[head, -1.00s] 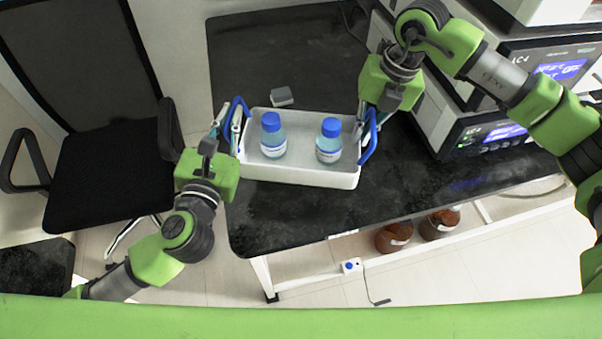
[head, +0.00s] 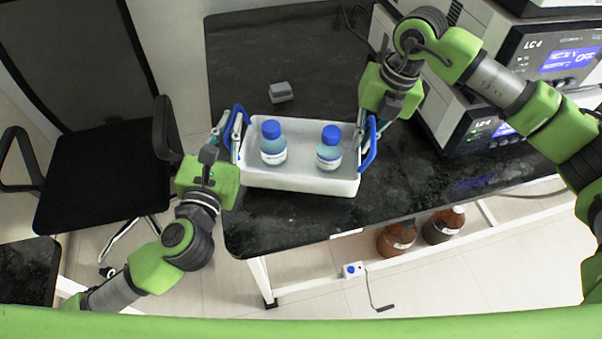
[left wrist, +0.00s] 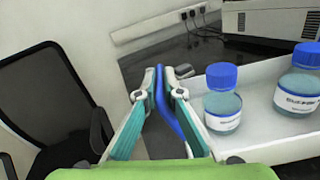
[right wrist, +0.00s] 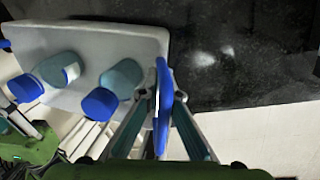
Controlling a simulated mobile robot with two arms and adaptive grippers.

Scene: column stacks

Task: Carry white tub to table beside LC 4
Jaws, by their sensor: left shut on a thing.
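The white tub (head: 300,182) is over the near left part of the black table, left of the LC 4 unit (head: 555,58). Two blue-capped bottles (head: 273,150) (head: 328,155) stand upright in it. My left gripper (head: 226,135) is shut on the tub's left blue handle, seen between the fingers in the left wrist view (left wrist: 162,92). My right gripper (head: 372,125) is closed around the right blue handle, seen between its fingers in the right wrist view (right wrist: 163,110). The tub looks level. Whether its base touches the table is hard to tell.
A small grey block (head: 281,92) lies on the black table (head: 265,45) behind the tub. A black chair (head: 105,165) stands to the left. Brown bottles (head: 397,238) sit below the table. Tabletop between tub and instruments (head: 420,175) is clear.

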